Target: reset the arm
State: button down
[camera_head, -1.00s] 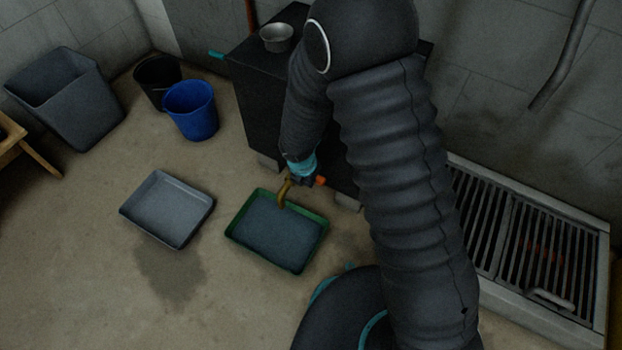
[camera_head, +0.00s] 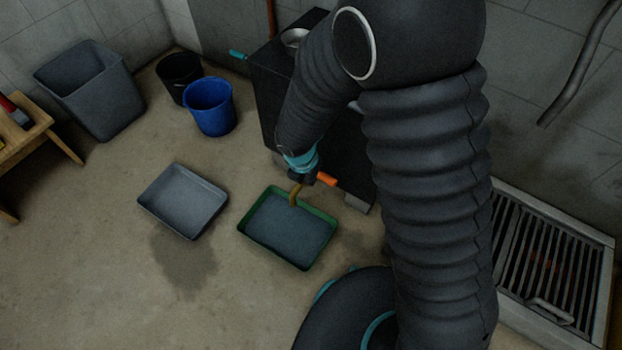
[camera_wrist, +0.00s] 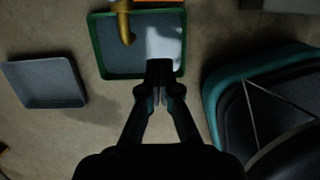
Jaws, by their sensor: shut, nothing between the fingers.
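My arm (camera_head: 425,170) is bent and covered in dark ribbed sleeving, reaching down beside the black cabinet. Its teal wrist end (camera_head: 300,160) is near a brass spout (camera_head: 295,194) and an orange handle (camera_head: 326,179). My gripper (camera_wrist: 160,97) is shut and empty in the wrist view, its fingertips near the edge of the green-rimmed tray (camera_wrist: 182,68). The brass spout (camera_wrist: 124,22) is above and left of the fingertips there. In the head view the fingers cannot be made out clearly.
The green-rimmed tray (camera_head: 330,236) with dark contents lies below the spout. A grey tray (camera_head: 150,212), a blue bucket (camera_head: 210,108), a black bucket (camera_head: 178,72) and a grey bin (camera_head: 103,105) stand left. The black cabinet (camera_head: 262,100) is close behind the wrist. A slatted grate (camera_head: 545,265) is at right.

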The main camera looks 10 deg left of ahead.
jog(key=shift+s+r, duration=0.15)
jog(key=shift+r, duration=0.35)
jog(key=shift+a, duration=0.1)
jog(key=s+d+r+m+t, duration=0.1)
jog(key=s+d+r+m, duration=0.3)
jog(key=d+r+m, duration=0.5)
jog(key=s+d+r+m+t, duration=0.1)
jog(key=s+d+r+m, duration=0.3)
jog(key=d+r+m, duration=0.5)
jog(key=s+d+r+m+t, duration=0.1)
jog(key=s+d+r+m, duration=0.3)
jog(key=d+r+m, duration=0.6)
jog(key=r+m, duration=0.1)
jog(key=m, duration=0.3)
jog(key=shift+r+y+p, duration=0.3)
jog(key=shift+r+y, duration=0.1)
jog(key=shift+a, duration=0.15)
